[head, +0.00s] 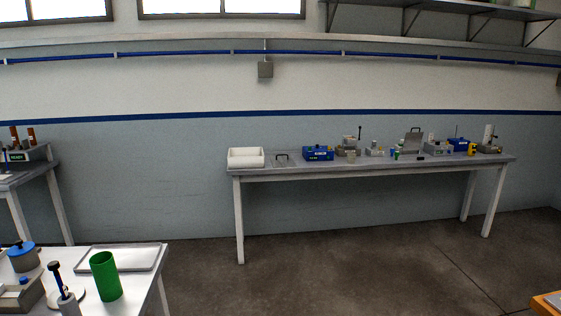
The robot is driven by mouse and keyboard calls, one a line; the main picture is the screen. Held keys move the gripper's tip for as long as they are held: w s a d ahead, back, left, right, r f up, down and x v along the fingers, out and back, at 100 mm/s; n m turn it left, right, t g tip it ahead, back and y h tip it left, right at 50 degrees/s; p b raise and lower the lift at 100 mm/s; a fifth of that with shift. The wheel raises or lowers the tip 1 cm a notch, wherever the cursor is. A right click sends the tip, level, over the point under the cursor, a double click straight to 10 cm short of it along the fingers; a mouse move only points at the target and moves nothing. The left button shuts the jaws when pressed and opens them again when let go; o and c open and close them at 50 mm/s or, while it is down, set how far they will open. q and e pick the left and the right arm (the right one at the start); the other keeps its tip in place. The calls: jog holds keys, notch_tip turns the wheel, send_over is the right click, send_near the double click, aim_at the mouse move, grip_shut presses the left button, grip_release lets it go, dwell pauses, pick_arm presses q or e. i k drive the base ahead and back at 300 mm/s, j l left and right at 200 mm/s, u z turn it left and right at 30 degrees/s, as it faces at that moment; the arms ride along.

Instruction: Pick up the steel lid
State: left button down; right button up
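A second grey metal panel with a small handle (412,142) stands upright further right on the same bench. It may also be a lid; it is too small to tell. Neither of my grippers shows in the head view, and the far bench is well away across the floor.
The far bench (340,168) carries the white box (245,159), the blue device (318,153) and several small instruments. A near white table (140,284) at lower left holds a green cup (105,276) and a tray (120,257). Open floor (330,270) lies between.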

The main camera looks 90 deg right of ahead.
aim_at(282, 160)
jog(key=z, duration=2.85)
jog(key=i, duration=4.3)
